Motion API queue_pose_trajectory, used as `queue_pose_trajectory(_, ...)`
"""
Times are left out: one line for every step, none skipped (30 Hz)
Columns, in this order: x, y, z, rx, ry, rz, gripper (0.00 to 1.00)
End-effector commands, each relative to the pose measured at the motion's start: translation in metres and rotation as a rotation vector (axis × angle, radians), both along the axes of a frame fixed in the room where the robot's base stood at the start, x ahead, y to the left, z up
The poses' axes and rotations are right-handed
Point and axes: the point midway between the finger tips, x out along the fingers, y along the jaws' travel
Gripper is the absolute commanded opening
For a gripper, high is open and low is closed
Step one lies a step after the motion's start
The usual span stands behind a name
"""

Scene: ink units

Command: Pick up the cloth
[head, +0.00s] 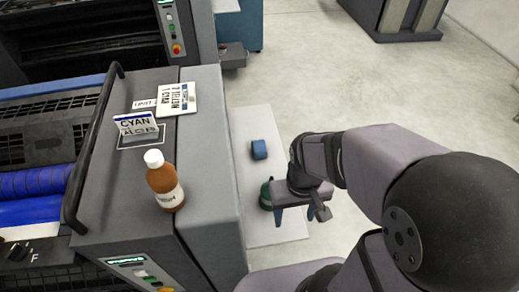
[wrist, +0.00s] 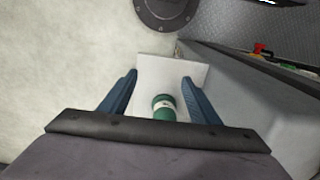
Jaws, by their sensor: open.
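A green container (head: 266,195) stands on the platform left of my gripper; it also shows between the fingers in the wrist view (wrist: 163,107). Open floor lies right.

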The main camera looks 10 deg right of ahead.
Motion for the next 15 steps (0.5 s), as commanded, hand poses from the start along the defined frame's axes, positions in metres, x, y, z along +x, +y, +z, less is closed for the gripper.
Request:
queue_pose_trajectory(0.000,0.000,0.000,0.000,0.000,0.000,0.57)
queue_pose_trajectory(0.000,0.000,0.000,0.000,0.000,0.000,0.57)
queue_pose_trajectory(0.000,0.000,0.000,0.000,0.000,0.000,0.57)
queue_pose_trajectory(0.000,0.000,0.001,0.000,0.000,0.000,0.57)
queue_pose_trajectory(0.000,0.000,0.002,0.000,-0.001,0.000,0.57)
queue_pose_trajectory(0.001,0.000,0.003,0.000,-0.002,0.000,0.57)
queue_pose_trajectory(0.001,0.000,0.005,0.000,-0.002,0.000,0.57)
queue_pose_trajectory(0.001,0.000,0.008,0.000,-0.003,0.000,0.57)
queue_pose_trajectory(0.001,0.000,0.012,0.000,-0.004,0.000,0.57)
queue_pose_trajectory(0.001,0.000,0.016,0.000,-0.005,0.000,0.57)
queue_pose_trajectory(0.001,0.000,0.020,0.000,-0.006,0.000,0.57)
queue_pose_trajectory(0.002,0.000,0.027,0.000,-0.008,0.000,0.57)
queue_pose_trajectory(0.002,0.000,0.031,0.000,-0.007,0.000,0.57)
queue_pose_trajectory(0.001,0.000,0.034,0.000,-0.005,0.000,0.57)
queue_pose_trajectory(0.002,0.000,0.040,0.000,-0.007,0.000,0.57)
